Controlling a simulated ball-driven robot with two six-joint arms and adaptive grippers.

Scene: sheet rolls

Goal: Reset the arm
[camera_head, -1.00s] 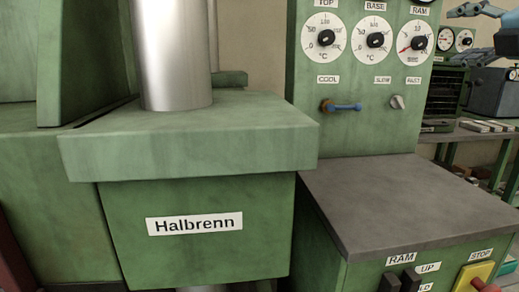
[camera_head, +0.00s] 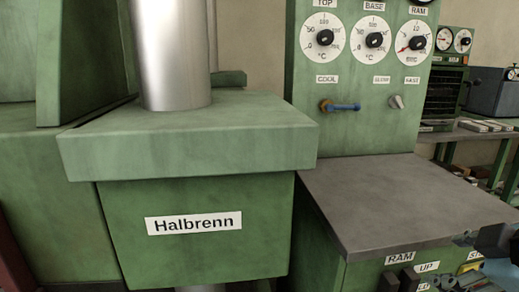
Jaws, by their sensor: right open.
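My right gripper (camera_head: 458,262) is at the lower right corner of the head view, partly cut off by the picture's edge. Its jaws are open with nothing seen between them. It is in front of the green control box with the RAM label (camera_head: 400,258), and it covers most of the STOP label and the yellow plate. I cannot tell whether it touches the box. My left gripper is out of view.
A green press labelled Halbrenn (camera_head: 194,223) with a steel column (camera_head: 173,55) fills the left. A grey tabletop (camera_head: 405,200) lies bare at the right. Behind it stands a green panel with dials (camera_head: 375,40) and a blue-handled lever (camera_head: 343,107). A rear bench (camera_head: 470,135) is at right.

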